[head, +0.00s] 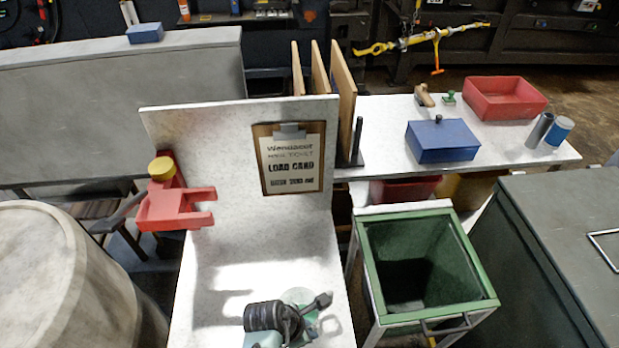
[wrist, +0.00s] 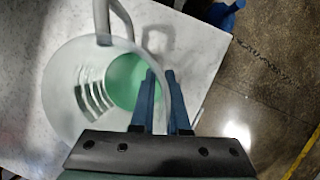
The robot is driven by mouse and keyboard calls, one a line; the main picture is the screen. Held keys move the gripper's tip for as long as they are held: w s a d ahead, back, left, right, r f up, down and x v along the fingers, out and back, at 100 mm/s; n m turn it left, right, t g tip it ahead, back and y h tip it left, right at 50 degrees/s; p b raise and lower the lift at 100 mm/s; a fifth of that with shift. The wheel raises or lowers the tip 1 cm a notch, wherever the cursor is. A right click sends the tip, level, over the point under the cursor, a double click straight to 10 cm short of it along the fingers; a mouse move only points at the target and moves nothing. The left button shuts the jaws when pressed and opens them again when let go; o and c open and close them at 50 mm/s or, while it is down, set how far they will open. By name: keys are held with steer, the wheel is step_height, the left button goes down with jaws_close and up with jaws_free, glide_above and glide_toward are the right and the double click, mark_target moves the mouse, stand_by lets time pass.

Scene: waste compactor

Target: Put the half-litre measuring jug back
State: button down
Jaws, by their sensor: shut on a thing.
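The half-litre measuring jug (wrist: 62,88) is clear with dark graduation bars and a green base. In the wrist view I look down into its mouth, with its handle (wrist: 121,18) at the top. My gripper (wrist: 164,90) is shut on the jug's wall at the right of the rim, its blue fingers on either side of the wall. In the head view my gripper (head: 300,322) is low over the white worktop, partly hiding the jug (head: 298,295). I cannot tell whether the jug touches the worktop.
A red pronged bracket (head: 175,208) with a yellow knob (head: 162,168) is at the upright panel's left edge. A clipboard (head: 289,160) hangs on that panel. A green-rimmed bin (head: 371,270) stands at right. The bench behind holds a blue box (head: 442,142) and red tray (head: 504,99).

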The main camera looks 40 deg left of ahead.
steer(key=c, duration=0.9)
jaws_free()
steer(key=v, duration=1.2)
steer(key=shift+r, duration=0.1)
